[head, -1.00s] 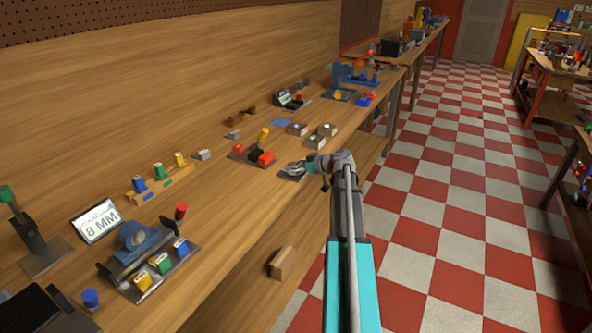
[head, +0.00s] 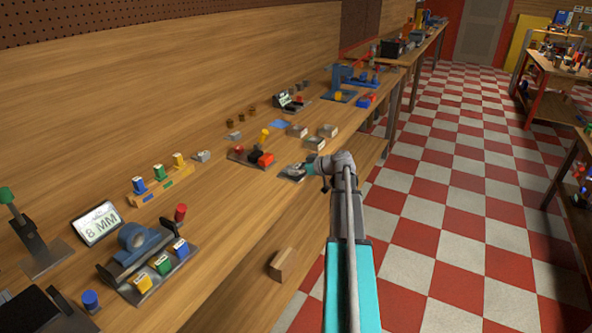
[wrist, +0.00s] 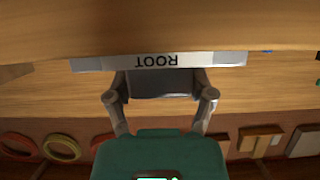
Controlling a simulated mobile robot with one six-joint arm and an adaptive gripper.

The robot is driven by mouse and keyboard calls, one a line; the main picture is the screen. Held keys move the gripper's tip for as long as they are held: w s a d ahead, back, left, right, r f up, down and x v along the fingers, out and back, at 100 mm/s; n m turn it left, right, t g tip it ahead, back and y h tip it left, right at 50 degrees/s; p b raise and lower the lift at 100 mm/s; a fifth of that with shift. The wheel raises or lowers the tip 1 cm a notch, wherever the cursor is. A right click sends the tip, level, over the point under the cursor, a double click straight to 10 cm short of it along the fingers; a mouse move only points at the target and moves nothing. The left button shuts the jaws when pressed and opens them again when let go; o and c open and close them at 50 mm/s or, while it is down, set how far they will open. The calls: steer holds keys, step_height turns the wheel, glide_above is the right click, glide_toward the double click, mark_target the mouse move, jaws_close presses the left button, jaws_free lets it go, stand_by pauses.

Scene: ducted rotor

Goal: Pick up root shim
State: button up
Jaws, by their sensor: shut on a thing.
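In the wrist view my gripper (wrist: 159,90) has its two grey fingers on either side of a dark grey block, which I take to be the root shim (wrist: 160,84). The fingers are shut on it. Just past it runs a pale strip lettered ROOT (wrist: 157,62), upside down in this view; I cannot tell whether the strip and block are joined. In the head view my gripper (head: 306,171) is low over a small dark plate (head: 287,177) near the bench's front edge. The shim is too small to make out there.
A plate with red and black parts (head: 252,158) stands just left of my gripper. Pale blocks (head: 315,143) sit behind it. A wooden block (head: 283,264) lies nearer, below the bench edge. Coloured rings (wrist: 61,146) show low in the wrist view.

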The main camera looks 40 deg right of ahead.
steer(key=shift+r, duration=0.15)
step_height(320, 180, up, 2)
steer(key=shift+r+p, duration=0.1)
steer(key=shift+p, duration=1.05)
steer(key=s+d+r+p, duration=0.3)
steer(key=s+r+p, duration=0.7)
steer(key=s, duration=0.3)
steer(key=shift+s+d+r, duration=0.25)
steer(key=shift+s, duration=0.05)
steer(key=shift+s, duration=0.1)
